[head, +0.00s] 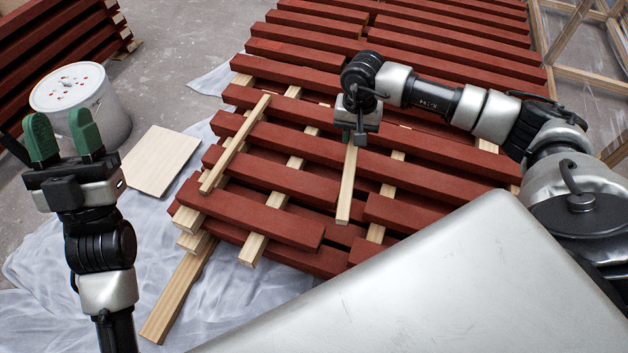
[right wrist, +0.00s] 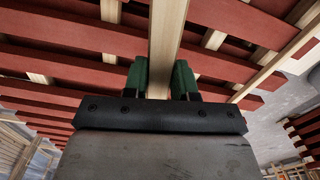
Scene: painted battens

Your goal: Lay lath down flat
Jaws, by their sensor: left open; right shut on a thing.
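A pale wooden lath (head: 347,188) is in my right gripper (head: 358,138), over the middle of the stack of red painted battens (head: 270,175). The gripper is shut on it. The lath runs from the gripper toward the front of the stack; I cannot tell whether it touches the battens. In the right wrist view the lath (right wrist: 168,40) passes between the green fingers (right wrist: 160,80). My left gripper (head: 65,135) is open and empty, pointing up at the left, away from the stack. The far part of the lath is hidden behind the right gripper.
Another pale lath (head: 236,145) lies slanting across the red battens at left. Pale spacer strips run under the battens. A white paint bucket (head: 85,105) and a plywood board (head: 160,160) are at left. A white sheet (head: 60,245) covers the floor. A wooden frame (head: 590,75) stands at right.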

